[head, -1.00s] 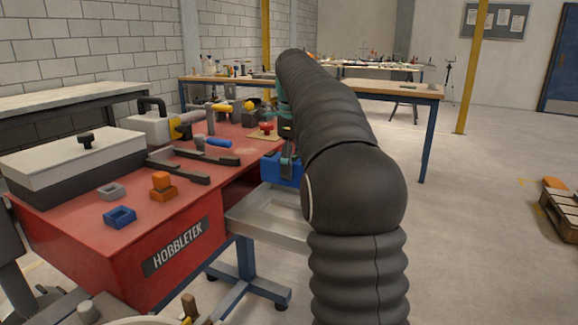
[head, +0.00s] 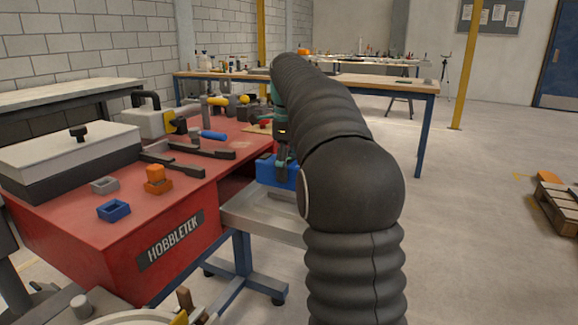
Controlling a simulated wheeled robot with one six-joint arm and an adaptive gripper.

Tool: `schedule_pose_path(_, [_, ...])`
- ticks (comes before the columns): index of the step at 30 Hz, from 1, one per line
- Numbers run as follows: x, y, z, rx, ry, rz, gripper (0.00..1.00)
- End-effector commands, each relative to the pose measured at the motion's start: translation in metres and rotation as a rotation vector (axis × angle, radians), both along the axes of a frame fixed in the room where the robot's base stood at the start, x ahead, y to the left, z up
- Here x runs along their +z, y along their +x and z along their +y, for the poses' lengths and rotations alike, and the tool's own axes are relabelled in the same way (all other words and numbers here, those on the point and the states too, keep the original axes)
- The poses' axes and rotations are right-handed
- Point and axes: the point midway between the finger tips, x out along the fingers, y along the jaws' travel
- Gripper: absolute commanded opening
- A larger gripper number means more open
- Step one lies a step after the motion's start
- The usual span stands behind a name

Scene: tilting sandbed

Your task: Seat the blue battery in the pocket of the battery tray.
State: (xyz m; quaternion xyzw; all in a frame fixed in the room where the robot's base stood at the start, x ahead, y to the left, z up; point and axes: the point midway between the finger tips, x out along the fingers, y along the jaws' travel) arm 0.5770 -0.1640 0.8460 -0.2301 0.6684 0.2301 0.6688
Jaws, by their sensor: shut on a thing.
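The blue battery (head: 266,169) is a blue block just left of my arm. My teal and dark gripper (head: 283,168) is shut on it from above, and my black arm hides its right side. A grey metal tray (head: 240,214) on a blue-legged stand lies below the battery, and I take it to be the battery tray. The arm covers the tray's right part. I cannot make out the pocket, nor whether the battery touches the tray.
The red HOBBLETEK bench (head: 100,245) stands left of the tray. It carries a blue hollow block (head: 113,210), orange blocks (head: 157,181), a grey block (head: 104,185), dark bars (head: 183,165) and a white-lidded box (head: 65,160).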

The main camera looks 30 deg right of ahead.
Motion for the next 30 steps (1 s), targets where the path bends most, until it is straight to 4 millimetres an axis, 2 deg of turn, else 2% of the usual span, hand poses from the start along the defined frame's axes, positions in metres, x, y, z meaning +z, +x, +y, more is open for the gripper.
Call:
schedule_pose_path(15, [-0.036,0.0,-0.001,-0.001,0.0,-0.003,0.0])
schedule_pose_path(30, [-0.041,0.0,0.0,0.0,0.0,-0.003,0.0])
